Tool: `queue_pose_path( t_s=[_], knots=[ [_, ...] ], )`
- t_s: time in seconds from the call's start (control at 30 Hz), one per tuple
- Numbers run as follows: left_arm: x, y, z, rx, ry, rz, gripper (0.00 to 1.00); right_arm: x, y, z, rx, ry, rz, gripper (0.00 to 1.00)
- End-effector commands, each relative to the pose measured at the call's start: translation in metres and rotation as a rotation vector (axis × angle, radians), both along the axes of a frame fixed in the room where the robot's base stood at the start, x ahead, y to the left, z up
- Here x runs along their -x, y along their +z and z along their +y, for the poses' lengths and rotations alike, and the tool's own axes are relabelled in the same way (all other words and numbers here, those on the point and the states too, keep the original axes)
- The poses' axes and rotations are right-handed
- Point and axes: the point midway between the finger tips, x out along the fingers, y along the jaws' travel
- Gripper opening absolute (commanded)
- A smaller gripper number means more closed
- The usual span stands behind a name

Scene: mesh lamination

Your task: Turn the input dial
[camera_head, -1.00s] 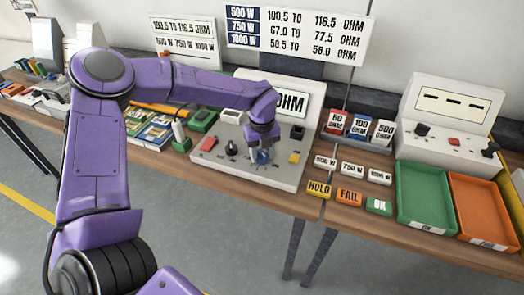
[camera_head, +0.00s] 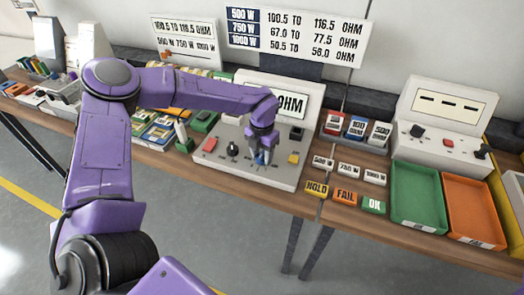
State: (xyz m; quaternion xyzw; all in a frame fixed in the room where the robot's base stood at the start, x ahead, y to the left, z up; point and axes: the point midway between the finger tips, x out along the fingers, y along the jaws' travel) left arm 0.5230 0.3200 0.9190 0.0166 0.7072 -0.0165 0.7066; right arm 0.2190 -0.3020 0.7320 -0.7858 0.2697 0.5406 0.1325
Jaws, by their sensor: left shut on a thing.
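A light grey tester panel (camera_head: 240,172) with an upright OHM display (camera_head: 292,105) stands on the wooden bench. My left gripper (camera_head: 262,158) points down over the panel's front right part and is shut on a small blue dial, the input dial (camera_head: 260,158). The fingers hide most of the dial. Also on the panel are a black knob (camera_head: 233,149), a red button (camera_head: 210,144) and a yellow button (camera_head: 293,158). My right gripper does not show.
Right of the panel are HOLD (camera_head: 316,188), FAIL (camera_head: 345,197) and OK (camera_head: 374,204) blocks, small white wattage tags and resistor boxes. A green tray (camera_head: 418,225) and an orange tray (camera_head: 475,240) lie farther right. Another control box (camera_head: 445,120) stands behind them.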

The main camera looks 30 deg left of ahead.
Motion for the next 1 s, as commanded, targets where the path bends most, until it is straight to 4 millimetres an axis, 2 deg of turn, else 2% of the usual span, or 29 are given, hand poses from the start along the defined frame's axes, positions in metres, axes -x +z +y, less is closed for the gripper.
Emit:
queue_pose_path(
  t_s=[0.5,0.7,1.0],
  knots=[
    [-0.001,0.003,0.000,0.000,-0.442,-0.005,0.14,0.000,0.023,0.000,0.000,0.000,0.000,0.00],
    [-0.001,0.003,0.000,0.000,-0.551,-0.005,0.14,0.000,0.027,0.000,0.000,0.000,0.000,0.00],
    [-0.002,0.002,0.000,-0.001,-0.627,-0.006,0.14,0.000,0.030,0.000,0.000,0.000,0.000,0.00]
  ],
)
